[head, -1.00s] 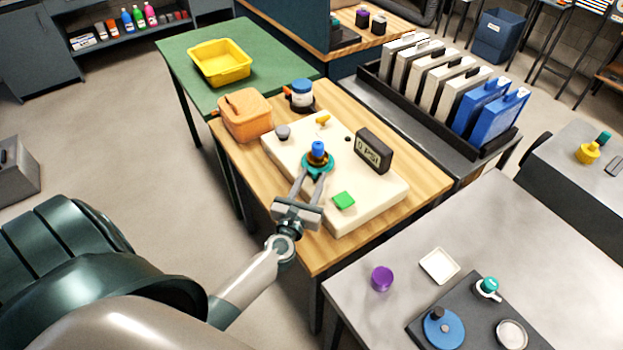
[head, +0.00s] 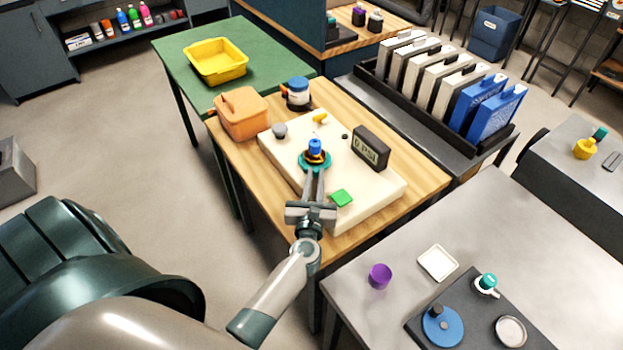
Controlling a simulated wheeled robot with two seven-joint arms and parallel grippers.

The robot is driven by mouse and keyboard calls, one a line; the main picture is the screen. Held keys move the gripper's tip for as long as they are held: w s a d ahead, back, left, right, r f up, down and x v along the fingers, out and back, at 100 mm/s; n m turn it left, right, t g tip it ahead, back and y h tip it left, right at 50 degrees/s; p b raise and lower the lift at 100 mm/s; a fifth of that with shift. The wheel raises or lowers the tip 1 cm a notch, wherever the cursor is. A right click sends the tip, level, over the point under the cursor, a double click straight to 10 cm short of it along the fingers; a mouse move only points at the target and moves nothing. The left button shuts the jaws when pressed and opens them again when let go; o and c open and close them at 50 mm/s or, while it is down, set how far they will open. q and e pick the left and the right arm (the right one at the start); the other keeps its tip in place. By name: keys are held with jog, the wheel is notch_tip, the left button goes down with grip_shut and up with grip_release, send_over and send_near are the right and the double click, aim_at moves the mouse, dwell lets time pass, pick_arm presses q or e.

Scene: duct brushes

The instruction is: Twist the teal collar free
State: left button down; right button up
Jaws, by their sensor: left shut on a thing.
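The teal collar (head: 326,164) is a ring around the base of an upright blue-topped fitting (head: 315,148) on the cream board (head: 375,190). My left gripper (head: 315,172) reaches in from the front with its fingers at the collar, and it is shut on the collar. The fingers cover the collar's near side. My right gripper is not in view.
A grey table (head: 410,260) is at right.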

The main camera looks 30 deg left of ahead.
pick_arm(q)
jog(key=shift+d+y, duration=0.15)
jog(key=shift+y, duration=0.15)
jog(key=c, duration=1.7)
grip_release()
jog(key=shift+a+h, duration=0.2)
jog(key=shift+h, duration=0.2)
